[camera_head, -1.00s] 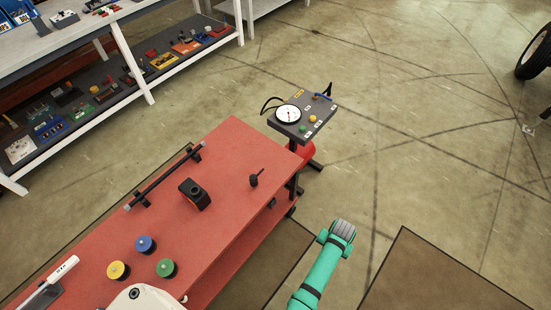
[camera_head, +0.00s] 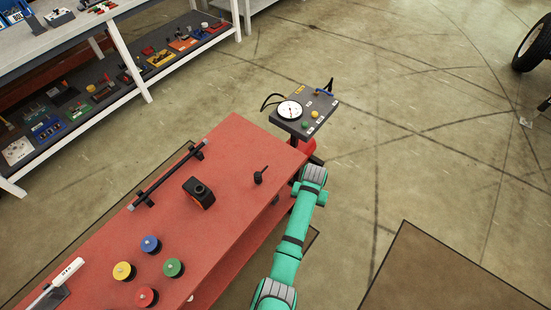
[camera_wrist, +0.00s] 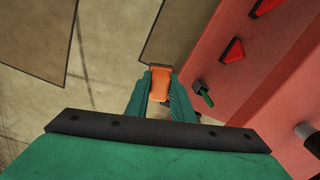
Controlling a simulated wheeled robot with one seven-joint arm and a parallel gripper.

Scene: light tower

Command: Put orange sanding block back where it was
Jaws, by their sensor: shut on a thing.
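The orange sanding block (camera_wrist: 160,82) shows in the wrist view, between the two green fingers of my gripper (camera_wrist: 160,92). My gripper is shut on it and holds it above the floor, beside the side of the red bench (camera_wrist: 240,55). In the head view the red bench top (camera_head: 225,150) fills the lower middle. My green arm reaches up along the bench's right side there. My gripper and the block cannot be made out in the head view.
A gauge stand (camera_head: 300,112) stands at the bench's far end. A low shelf (camera_head: 110,90) is at upper left.

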